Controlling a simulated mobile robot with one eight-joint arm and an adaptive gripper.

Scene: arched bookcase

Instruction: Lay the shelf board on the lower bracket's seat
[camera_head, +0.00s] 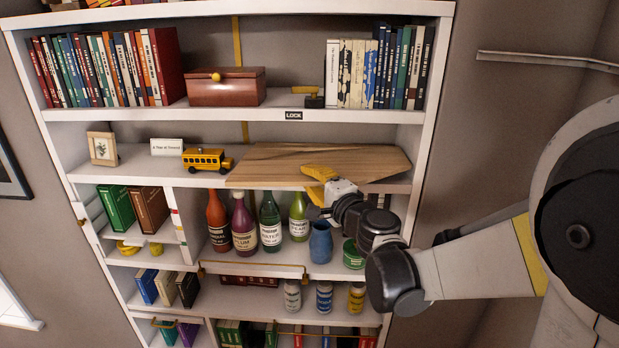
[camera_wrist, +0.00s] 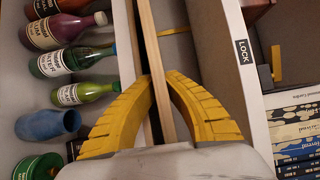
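The shelf board (camera_head: 290,162) is a long light-brown wooden plank on the middle shelf, its right end cut at an angle. My gripper (camera_head: 320,180) is at its front edge, right of the middle. In the wrist view my gripper (camera_wrist: 161,78) has its two yellow fingers on either side of the board's thin edge (camera_wrist: 150,45), with the tips appearing to press on it. A narrow dark gap shows between the board and the white shelf edge. I cannot pick out the lower bracket or its seat with certainty.
A yellow toy bus (camera_head: 206,160) stands just left of the board. Several bottles (camera_head: 270,222) and a blue vase (camera_head: 321,242) stand on the shelf below. A brass bar (camera_head: 250,264) runs lower down. A LOCK label (camera_head: 293,115) is on the shelf edge above.

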